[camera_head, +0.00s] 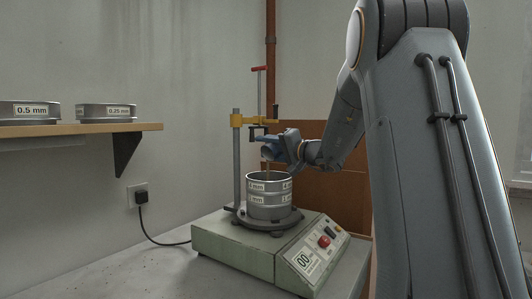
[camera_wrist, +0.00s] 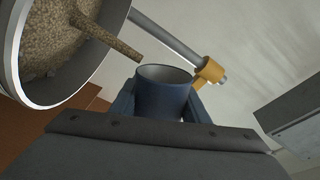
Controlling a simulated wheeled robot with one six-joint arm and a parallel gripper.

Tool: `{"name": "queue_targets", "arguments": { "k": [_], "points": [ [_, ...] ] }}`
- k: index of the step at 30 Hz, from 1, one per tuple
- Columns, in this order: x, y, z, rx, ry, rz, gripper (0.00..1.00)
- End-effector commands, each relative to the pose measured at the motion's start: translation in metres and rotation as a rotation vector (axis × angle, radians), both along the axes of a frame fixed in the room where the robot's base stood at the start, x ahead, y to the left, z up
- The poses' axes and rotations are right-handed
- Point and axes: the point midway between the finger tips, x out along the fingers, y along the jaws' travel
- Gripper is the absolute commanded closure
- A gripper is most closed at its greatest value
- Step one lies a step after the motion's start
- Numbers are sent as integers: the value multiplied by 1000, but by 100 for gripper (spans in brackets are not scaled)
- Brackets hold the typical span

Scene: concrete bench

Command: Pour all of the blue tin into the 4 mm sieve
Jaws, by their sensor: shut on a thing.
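My gripper (camera_head: 284,146) is shut on the blue tin (camera_head: 271,151) and holds it tilted above the sieve stack on the shaker. In the wrist view the blue tin (camera_wrist: 160,100) sits between my fingers, its grey inside partly visible. A stream of brown grains (camera_wrist: 112,42) runs from the tin's mouth into the top sieve (camera_wrist: 10,80), where a bed of grains lies. How much is left in the tin is hidden.
The shaker (camera_head: 235,240) has a control panel at its right front. Its post (camera_head: 237,165) and yellow clamp (camera_head: 243,119) stand close beside the tin. Sieves marked 0.5 mm (camera_head: 30,112) and 0.25 mm (camera_head: 106,112) sit on a wall shelf (camera_head: 75,130) at left.

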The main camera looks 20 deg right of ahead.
Motion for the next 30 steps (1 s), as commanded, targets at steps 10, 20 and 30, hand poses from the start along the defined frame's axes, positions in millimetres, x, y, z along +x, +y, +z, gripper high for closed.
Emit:
{"name": "queue_targets", "arguments": {
  "k": [10, 20, 30],
  "points": [
    [0, 1, 1, -40, -16, -1, 89],
    [-1, 2, 2, -57, -23, -1, 89],
    [-1, 2, 2, -58, -24, -1, 89]
  ]
}}
